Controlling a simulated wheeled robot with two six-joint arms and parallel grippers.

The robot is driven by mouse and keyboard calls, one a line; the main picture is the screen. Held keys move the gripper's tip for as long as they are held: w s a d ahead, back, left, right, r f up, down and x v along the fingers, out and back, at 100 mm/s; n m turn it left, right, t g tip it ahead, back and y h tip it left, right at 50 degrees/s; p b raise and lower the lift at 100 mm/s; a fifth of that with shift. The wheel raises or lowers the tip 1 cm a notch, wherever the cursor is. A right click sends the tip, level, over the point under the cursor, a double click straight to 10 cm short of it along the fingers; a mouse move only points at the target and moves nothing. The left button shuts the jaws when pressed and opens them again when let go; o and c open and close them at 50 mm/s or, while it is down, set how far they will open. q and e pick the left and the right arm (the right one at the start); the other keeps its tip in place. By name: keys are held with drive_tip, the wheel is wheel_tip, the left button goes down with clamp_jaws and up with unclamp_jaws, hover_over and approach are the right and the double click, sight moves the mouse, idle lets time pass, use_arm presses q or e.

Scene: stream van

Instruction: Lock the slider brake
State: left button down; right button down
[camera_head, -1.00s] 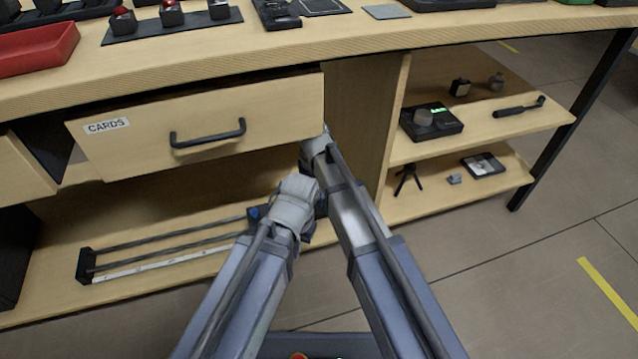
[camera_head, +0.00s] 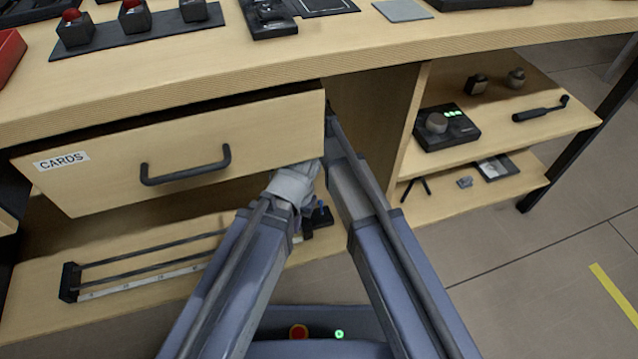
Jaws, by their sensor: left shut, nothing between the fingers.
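The slider (camera_head: 150,282) lies on the low shelf under the drawer, with dark rails, a scale strip and a black left end block (camera_head: 69,283). My left arm hides its middle. A dark part with a small blue piece (camera_head: 322,211) shows just right of my left wrist; I cannot tell if it is the brake. My left gripper (camera_head: 304,178) is shut and empty, in front of and above the slider's right part, its fingertips mostly hidden. My right arm reaches up beside the drawer's right edge, and its gripper is hidden there.
The CARDS drawer (camera_head: 110,172) with a black handle (camera_head: 186,168) stands partly open above the slider. A wooden panel (camera_head: 375,125) stands right of my arms. Right shelves hold a black device with a knob (camera_head: 446,127) and other small items. Floor at right is clear.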

sight(321, 208)
use_arm(q)
drive_tip(key=shift+w, duration=0.1)
use_arm(e)
drive_tip(key=shift+w, duration=0.1)
use_arm(q)
drive_tip(key=shift+f, duration=0.1)
use_arm(e)
drive_tip(key=shift+f, duration=0.1)
